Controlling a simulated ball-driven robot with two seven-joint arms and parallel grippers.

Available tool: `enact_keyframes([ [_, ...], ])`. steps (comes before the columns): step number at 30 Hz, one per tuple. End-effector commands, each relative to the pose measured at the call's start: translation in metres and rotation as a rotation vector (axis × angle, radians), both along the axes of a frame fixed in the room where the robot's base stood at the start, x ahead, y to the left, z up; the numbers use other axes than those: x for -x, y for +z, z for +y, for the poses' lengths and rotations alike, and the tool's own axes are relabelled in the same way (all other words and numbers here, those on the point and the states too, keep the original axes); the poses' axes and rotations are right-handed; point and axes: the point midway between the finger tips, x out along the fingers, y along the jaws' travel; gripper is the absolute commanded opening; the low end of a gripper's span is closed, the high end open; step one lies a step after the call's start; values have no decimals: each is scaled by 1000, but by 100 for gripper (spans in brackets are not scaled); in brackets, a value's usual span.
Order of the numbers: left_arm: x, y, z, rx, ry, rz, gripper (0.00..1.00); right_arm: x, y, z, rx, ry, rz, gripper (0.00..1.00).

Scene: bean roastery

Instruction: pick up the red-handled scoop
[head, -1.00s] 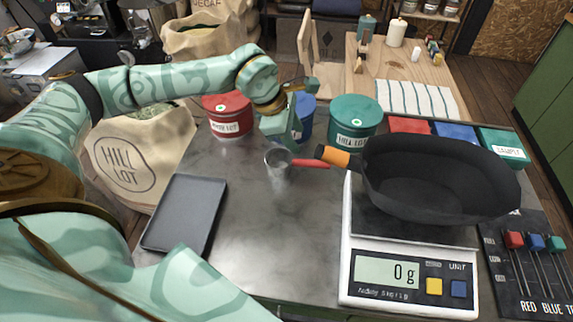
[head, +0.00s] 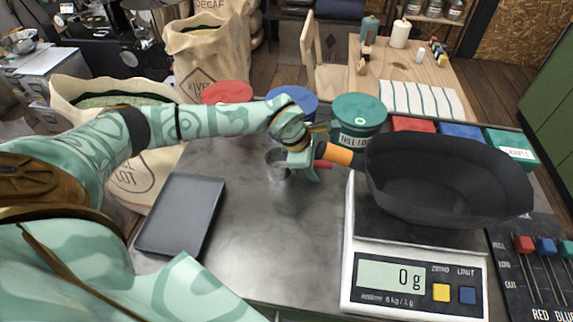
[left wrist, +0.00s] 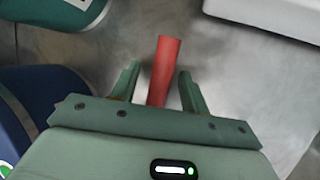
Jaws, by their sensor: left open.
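The red-handled scoop lies on the dark metal counter, with its metal cup (head: 279,163) left of my left gripper and the end of its red handle (head: 323,164) showing to the right. My left gripper (head: 312,172) is low over the handle in the head view. In the left wrist view the red handle (left wrist: 163,72) runs between the two fingers of my left gripper (left wrist: 158,80), with gaps on both sides. The left gripper is open. The scoop's cup is hidden in the wrist view. My right gripper does not show.
A black pan (head: 450,180) sits on a scale (head: 415,283) reading 0 g, right of the scoop. Its orange grip (head: 339,154) points toward my gripper. Red, blue (head: 300,98) and green (head: 358,117) canisters stand behind. A dark tray (head: 181,214) lies left; the front middle counter is clear.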

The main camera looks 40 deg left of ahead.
Motion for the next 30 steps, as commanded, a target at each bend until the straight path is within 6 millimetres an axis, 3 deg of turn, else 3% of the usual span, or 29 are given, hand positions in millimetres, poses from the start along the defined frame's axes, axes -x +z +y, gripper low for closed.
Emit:
enact_keyframes([
  [2,0,1,0,0,0,0,42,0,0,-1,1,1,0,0],
  [6,0,1,0,0,0,-1,3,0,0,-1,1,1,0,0],
  [7,0,1,0,0,0,-1,0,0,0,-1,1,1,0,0],
  [17,-1,7,1,0,0,-3,0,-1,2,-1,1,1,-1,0],
  [30,0,92,0,0,-13,-4,0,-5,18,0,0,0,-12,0],
])
